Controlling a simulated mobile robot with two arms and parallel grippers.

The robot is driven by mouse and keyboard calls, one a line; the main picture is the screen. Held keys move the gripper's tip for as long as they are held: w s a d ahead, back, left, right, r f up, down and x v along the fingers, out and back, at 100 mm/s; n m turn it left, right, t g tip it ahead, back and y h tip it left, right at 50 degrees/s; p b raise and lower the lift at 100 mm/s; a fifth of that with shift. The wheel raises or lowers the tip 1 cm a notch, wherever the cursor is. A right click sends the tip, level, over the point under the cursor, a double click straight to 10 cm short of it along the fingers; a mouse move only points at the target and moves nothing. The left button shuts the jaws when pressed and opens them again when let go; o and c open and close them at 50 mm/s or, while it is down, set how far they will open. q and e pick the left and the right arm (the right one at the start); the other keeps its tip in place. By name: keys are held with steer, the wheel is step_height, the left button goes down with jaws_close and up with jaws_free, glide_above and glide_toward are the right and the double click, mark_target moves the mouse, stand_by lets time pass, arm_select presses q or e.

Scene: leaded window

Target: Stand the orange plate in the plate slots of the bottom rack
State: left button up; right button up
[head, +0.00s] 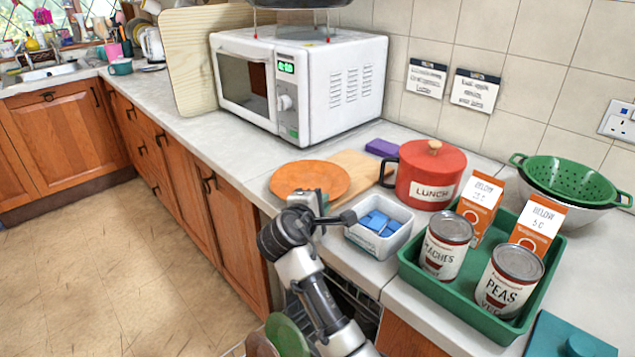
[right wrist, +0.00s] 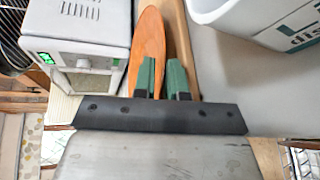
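The orange plate (head: 310,180) lies flat on the counter, partly over a pale wooden board. My right gripper (head: 312,203) is at its near edge. In the right wrist view the two green fingers (right wrist: 162,80) are apart. The plate (right wrist: 150,40) shows between and beyond them; I cannot tell whether they touch it. A green plate (head: 287,335) and a brown plate (head: 261,346) stand on edge at the bottom of the head view, below the counter. The bottom rack and its slots are mostly hidden by my arm and the frame edge. My left gripper is out of view.
A white box of blue tablets (head: 401,222) stands right of the gripper. A green tray (head: 410,272) holds cans and cartons. A red lunch pot (head: 433,162) and a white microwave (head: 345,95) stand behind. The floor (head: 150,260) left is clear.

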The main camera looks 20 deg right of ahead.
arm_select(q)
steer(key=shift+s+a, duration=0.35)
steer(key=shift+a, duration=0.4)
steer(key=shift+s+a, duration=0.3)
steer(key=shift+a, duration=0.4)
